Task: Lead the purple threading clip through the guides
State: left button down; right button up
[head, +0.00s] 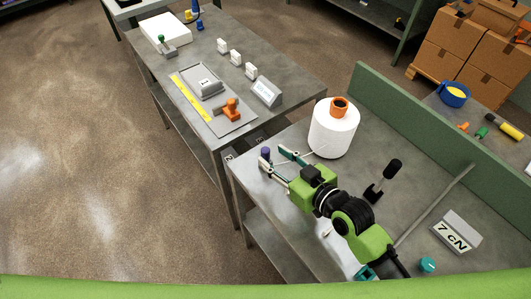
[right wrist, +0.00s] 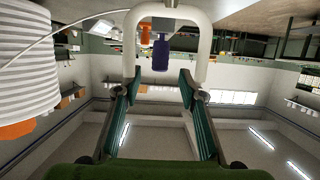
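The purple clip (head: 266,153) is at the left end of the near bench, by the fingertips of my right gripper (head: 276,160). In the right wrist view the clip (right wrist: 161,55) appears between and beyond the spread fingertips (right wrist: 159,88). The gripper is open; I see no finger closed on the clip. A white U-shaped loop (right wrist: 168,13) frames the clip in that view; I cannot tell whether it is a guide. A white thread (right wrist: 62,36) runs across by the white yarn cone (right wrist: 28,75). The cone (head: 333,135) stands on the near bench. My left gripper is not in view.
A black-tipped post (head: 390,169), a grey rod (head: 433,205), a "7 cN" sign (head: 457,234) and a teal knob (head: 428,264) are on the near bench. A green panel (head: 430,125) borders it. The far bench holds three white blocks (head: 236,58) and an orange-handled tool (head: 231,108).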

aim_at(268, 151)
jog(key=x, duration=0.4)
jog(key=shift+w+p, duration=0.1)
jog(key=shift+p, duration=0.25)
jog(key=shift+w+a+f, duration=0.1)
jog(key=shift+w+a, duration=0.1)
jog(key=shift+w, duration=0.1)
jog(key=shift+a, duration=0.1)
grip_shut()
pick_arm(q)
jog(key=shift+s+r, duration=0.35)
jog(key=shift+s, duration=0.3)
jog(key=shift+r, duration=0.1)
